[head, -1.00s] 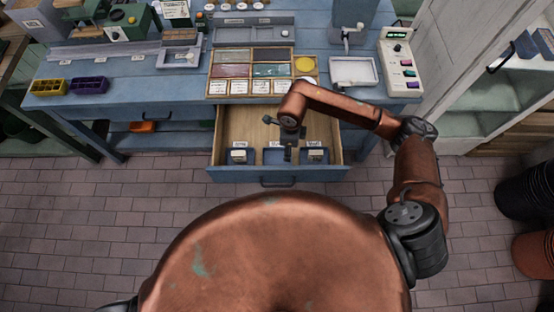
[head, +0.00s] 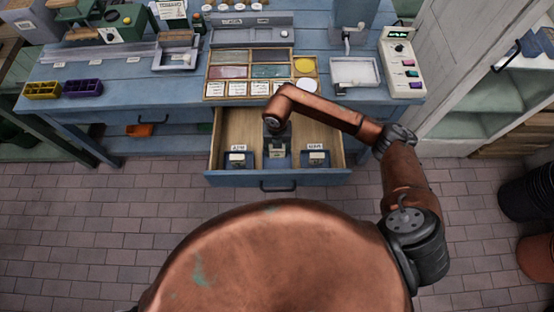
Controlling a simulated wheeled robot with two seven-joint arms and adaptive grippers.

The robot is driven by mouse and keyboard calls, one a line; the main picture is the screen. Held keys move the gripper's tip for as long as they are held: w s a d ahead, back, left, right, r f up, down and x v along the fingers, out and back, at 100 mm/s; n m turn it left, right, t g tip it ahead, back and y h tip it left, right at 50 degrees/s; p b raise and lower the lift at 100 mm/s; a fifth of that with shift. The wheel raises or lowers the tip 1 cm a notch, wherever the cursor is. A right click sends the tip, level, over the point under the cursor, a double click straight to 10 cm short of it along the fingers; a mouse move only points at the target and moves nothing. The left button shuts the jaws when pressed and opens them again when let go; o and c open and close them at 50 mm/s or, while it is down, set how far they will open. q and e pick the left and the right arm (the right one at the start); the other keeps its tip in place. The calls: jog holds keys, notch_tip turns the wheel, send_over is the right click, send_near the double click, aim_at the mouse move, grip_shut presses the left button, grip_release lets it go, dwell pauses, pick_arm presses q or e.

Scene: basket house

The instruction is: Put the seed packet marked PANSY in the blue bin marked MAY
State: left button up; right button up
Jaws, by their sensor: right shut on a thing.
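My right gripper (head: 276,138) reaches down into the open drawer, over the middle blue bin (head: 278,163). It is shut on what seems to be a seed packet, mostly hidden under the hand; its marking cannot be read. Two more blue bins stand in the drawer: the left bin (head: 237,164) and the right bin (head: 316,163). Each has a small white card showing above it, with print too small to read surely. I cannot tell which bin is marked MAY. My left gripper is not in view.
The drawer (head: 230,128) stands pulled out under the blue bench (head: 130,72). A divided wooden tray (head: 312,87) with several white packets sits on the bench just above it. A white tray (head: 354,72) and a device with coloured buttons (head: 402,66) are at right.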

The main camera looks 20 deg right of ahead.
notch_tip(320, 180, down, 7)
jog(key=shift+f+b, duration=0.2)
jog(key=shift+b, duration=0.35)
jog(key=shift+f, duration=0.2)
jog(key=o, duration=0.9)
jog(key=shift+o, duration=0.2)
jog(key=shift+r, duration=0.1)
notch_tip(320, 180, up, 12)
jog(key=shift+r+p, duration=0.15)
jog(key=shift+p, duration=0.8)
